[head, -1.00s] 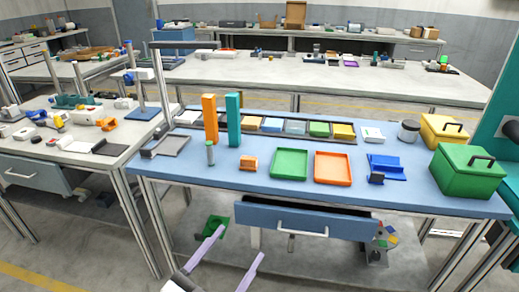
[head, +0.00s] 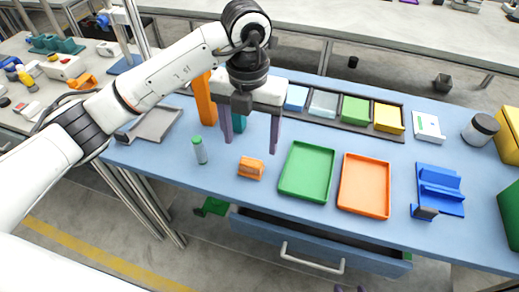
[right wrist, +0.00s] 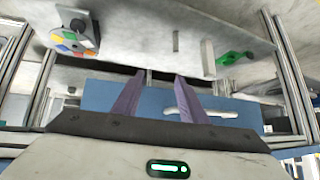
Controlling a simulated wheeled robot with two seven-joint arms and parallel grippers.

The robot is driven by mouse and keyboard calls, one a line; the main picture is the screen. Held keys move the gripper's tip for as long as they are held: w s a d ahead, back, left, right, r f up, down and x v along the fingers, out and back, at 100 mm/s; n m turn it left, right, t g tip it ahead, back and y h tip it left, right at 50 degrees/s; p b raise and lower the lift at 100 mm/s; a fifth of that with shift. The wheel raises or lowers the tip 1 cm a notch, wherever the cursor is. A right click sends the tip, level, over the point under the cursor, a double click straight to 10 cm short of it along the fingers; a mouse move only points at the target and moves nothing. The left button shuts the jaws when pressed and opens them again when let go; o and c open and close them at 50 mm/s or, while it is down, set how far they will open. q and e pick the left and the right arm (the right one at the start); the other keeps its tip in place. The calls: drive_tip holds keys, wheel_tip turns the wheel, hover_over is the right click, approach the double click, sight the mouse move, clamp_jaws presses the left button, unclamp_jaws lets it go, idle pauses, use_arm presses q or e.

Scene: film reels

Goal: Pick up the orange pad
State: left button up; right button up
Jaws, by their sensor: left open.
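The orange pad (head: 251,168) is a small orange block on the blue table, left of the green tray (head: 307,171). My left gripper (head: 251,143) comes in from the left in the head view. Its two fingers are apart and point down, with nothing between them, just above and behind the pad in the picture. My right gripper (right wrist: 158,80) shows in the right wrist view with its fingers apart and empty, before the blue drawer front (right wrist: 155,100). The pad does not show in that view.
A green-capped bottle (head: 199,150) stands left of the pad. An orange post (head: 204,100) and a teal post, partly hidden by my arm, stand behind. An orange tray (head: 365,186) and a blue stand (head: 440,190) are to the right. A drawer (head: 300,243) is partly open below.

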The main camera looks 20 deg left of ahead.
sight(251, 162)
use_arm(q)
drive_tip(key=f, duration=0.3)
drive_tip(key=shift+s+a+f, duration=0.1)
drive_tip(key=shift+s+f, duration=0.15)
drive_tip(key=shift+f, duration=0.15)
drive_tip(key=shift+w+f+p, duration=0.15)
drive_tip(key=shift+f+p, duration=0.1)
drive_tip(key=shift+f, duration=0.75)
drive_tip(key=shift+w+f+p, duration=0.2)
drive_tip(key=shift+f, duration=0.85)
drive_tip(key=shift+w+f+p, duration=0.15)
drive_tip(key=shift+f+p, duration=0.1)
drive_tip(key=shift+f, duration=0.75)
drive_tip(key=c, duration=1.1)
